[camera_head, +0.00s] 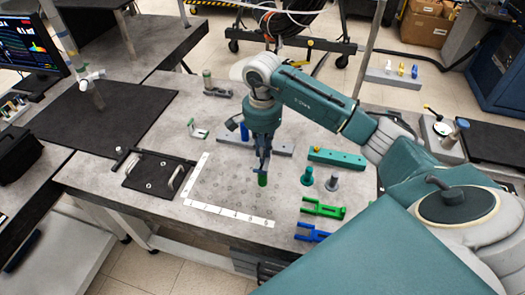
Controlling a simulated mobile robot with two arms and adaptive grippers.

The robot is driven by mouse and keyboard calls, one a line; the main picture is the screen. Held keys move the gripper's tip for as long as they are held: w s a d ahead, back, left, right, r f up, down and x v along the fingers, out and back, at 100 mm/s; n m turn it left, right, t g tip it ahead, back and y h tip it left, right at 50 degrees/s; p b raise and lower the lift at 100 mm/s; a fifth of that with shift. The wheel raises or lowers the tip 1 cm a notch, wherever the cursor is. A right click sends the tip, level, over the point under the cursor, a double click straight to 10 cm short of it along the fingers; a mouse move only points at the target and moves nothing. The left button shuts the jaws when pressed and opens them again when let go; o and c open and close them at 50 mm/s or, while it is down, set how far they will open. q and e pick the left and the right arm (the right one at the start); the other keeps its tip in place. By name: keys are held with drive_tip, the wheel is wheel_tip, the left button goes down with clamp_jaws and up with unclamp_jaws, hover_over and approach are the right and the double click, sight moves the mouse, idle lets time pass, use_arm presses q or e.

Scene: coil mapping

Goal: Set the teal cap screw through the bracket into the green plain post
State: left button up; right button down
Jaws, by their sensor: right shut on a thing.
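My right gripper (263,160) reaches down over the middle of the table, shut on the green plain post (263,180), which is upright below the fingertips. I cannot tell whether the post's lower end touches the table. The teal cap screw (307,176) stands on the table to the right, apart from the gripper. A green bracket (322,208) and a blue bracket (312,232) lie nearer the front; a grey bracket with green (198,130) lies at the left. I cannot tell which bracket is meant. My left gripper is out of view.
A grey screw (332,183) stands beside the teal one. Behind are a teal block with holes (337,158) and a grey rack (225,137) with a blue post (244,131). A white ruler strip (228,215) edges the marked area. A black tray (152,180) lies left.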

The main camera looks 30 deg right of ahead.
drive_tip(key=shift+f+b, duration=0.95)
drive_tip(key=shift+f, duration=0.05)
idle(0.9)
drive_tip(key=m, duration=0.5)
drive_tip(key=shift+s+f, duration=0.1)
drive_tip(key=c, duration=1.7)
unclamp_jaws()
drive_tip(key=shift+r, duration=0.3)
wheel_tip(320, 180, up, 12)
drive_tip(key=shift+f, duration=0.25)
